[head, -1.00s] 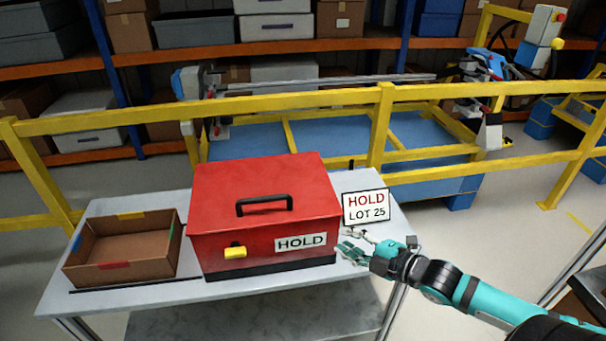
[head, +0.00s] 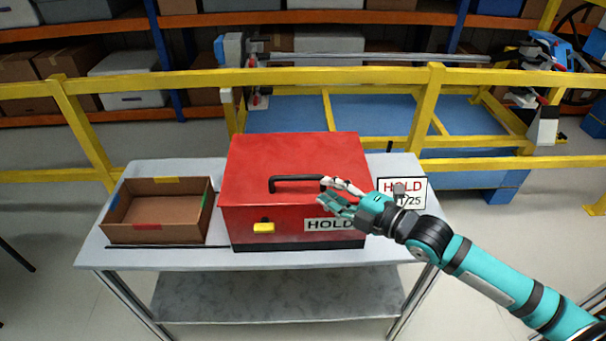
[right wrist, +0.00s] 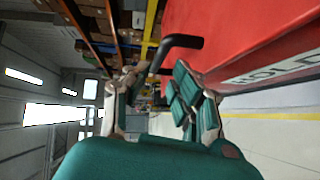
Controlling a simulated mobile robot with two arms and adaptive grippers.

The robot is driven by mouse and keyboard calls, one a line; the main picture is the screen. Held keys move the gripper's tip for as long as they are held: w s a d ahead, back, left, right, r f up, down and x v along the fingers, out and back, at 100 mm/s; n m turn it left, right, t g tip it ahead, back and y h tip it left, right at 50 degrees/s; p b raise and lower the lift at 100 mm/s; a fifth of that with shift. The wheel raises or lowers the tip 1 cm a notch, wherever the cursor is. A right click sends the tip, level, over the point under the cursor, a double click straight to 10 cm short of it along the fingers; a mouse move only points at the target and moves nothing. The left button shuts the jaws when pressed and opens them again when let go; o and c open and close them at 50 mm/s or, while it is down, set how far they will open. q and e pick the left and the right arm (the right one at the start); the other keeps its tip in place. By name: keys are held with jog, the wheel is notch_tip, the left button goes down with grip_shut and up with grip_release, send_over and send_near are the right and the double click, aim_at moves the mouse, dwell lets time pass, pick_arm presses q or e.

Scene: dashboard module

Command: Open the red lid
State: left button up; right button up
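The red lid (head: 290,152) is shut on the red box, which stands on the grey table. A black handle (head: 290,180) sits at the lid's front, and a yellow latch (head: 263,228) is on the box's front face. My right gripper (head: 326,190) is open at the right end of the handle. In the right wrist view the handle (right wrist: 186,41) lies just beyond the open fingers (right wrist: 155,83), beside the red surface; I cannot tell whether they touch it. My left gripper is not in view.
An open cardboard tray (head: 158,232) stands left of the box. A HOLD LOT 25 sign (head: 413,187) stands on the right, partly hidden. A yellow railing (head: 330,80) runs behind the grey table (head: 225,262). A lower shelf is under it.

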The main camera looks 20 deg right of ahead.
aim_at(303, 175)
jog(key=p+x, duration=0.1)
jog(key=x, duration=0.7)
jog(key=shift+w, duration=0.25)
jog(key=shift+f, duration=0.1)
grip_shut()
